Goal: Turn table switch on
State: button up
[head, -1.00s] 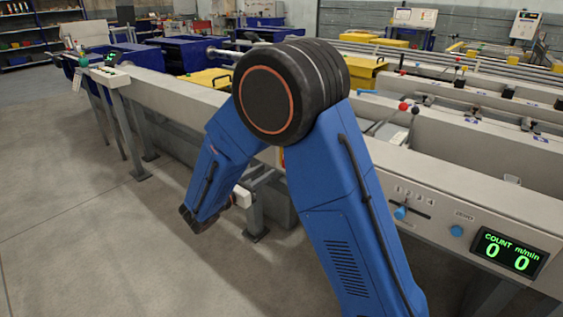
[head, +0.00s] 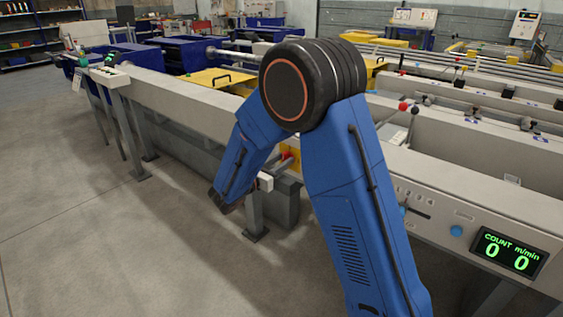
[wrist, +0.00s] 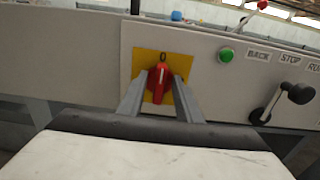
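The table switch is a red rotary knob (wrist: 158,80) on a yellow square plate (wrist: 146,66), set in the table's pale front panel. Its handle stands roughly upright in the wrist view. My gripper (wrist: 159,80) is open, with one grey finger on each side of the knob. The fingertips reach close to the plate; I cannot tell whether they touch the knob. In the head view the red and yellow switch (head: 290,156) shows just right of my forearm, partly hidden by my arm.
In the wrist view a green button (wrist: 226,54) and a black crank handle (wrist: 289,97) by the BACK and STOP labels sit right of the switch. In the head view a display (head: 507,252) reads 0 and 0. The floor at left is clear.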

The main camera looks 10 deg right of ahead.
grip_shut()
jog(key=shift+m, duration=0.3)
jog(key=shift+s+d+f+m, duration=0.1)
jog(key=shift+s+f+m, duration=0.05)
jog(key=shift+m, duration=2.7)
jog(key=shift+s+d+f+m, duration=0.1)
jog(key=shift+f+m, duration=0.05)
jog(key=shift+m, duration=2.75)
jog(key=shift+s+d+f+m, duration=0.1)
jog(key=shift+s+f+m, duration=0.05)
jog(key=shift+m, duration=2.7)
grip_release()
